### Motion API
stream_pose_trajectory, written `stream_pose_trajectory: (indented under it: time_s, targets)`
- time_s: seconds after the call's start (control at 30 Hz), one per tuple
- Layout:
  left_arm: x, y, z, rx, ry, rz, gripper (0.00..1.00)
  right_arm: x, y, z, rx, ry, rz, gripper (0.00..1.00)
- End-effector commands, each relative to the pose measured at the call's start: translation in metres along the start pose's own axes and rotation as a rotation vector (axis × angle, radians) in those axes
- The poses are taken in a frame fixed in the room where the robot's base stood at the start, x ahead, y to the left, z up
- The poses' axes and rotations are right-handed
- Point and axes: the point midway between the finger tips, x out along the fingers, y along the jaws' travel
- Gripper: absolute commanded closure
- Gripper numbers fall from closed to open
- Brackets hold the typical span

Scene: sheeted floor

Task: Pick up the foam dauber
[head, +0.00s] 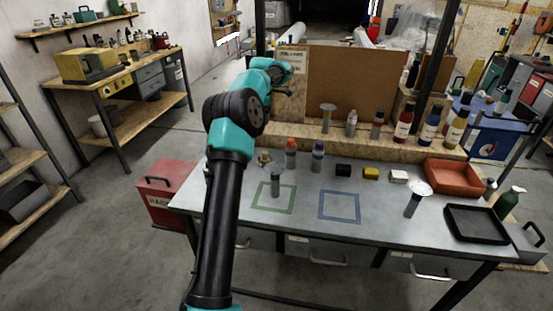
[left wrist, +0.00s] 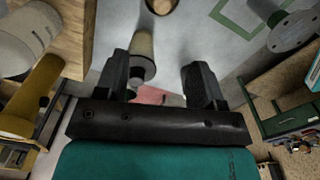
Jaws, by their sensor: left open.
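A white, dome-topped piece on a dark handle (head: 418,187) stands on the right part of the grey bench and most resembles a foam dauber. My left gripper (head: 287,82) is raised at the back left of the bench, well apart from both. In the left wrist view its open jaws (left wrist: 157,64) are empty. A tan cylinder with a grey end (left wrist: 143,48) shows beyond the left finger; I cannot tell what it is. My right gripper is out of view.
Several bottles line the back ledge (head: 345,143). An orange-capped bottle (head: 291,153) and a purple bottle (head: 318,156) stand behind the outlined squares. An orange tray (head: 453,191) and a black tray (head: 478,224) lie at right. The blue square (head: 340,220) is clear.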

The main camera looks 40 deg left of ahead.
Motion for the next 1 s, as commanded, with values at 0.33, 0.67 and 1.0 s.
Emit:
stream_pose_trajectory:
  time_s: [0.33, 0.67, 1.0]
  targets:
    - [0.003, 0.000, 0.000, 0.001, 0.000, -0.001, 0.37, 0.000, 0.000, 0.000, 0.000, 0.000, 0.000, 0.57]
    - [0.049, -0.001, 0.000, 0.003, 0.001, -0.003, 0.37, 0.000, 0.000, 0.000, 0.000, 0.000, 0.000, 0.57]
    - [0.106, -0.001, 0.000, 0.002, 0.000, -0.002, 0.37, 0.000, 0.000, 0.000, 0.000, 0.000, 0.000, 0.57]
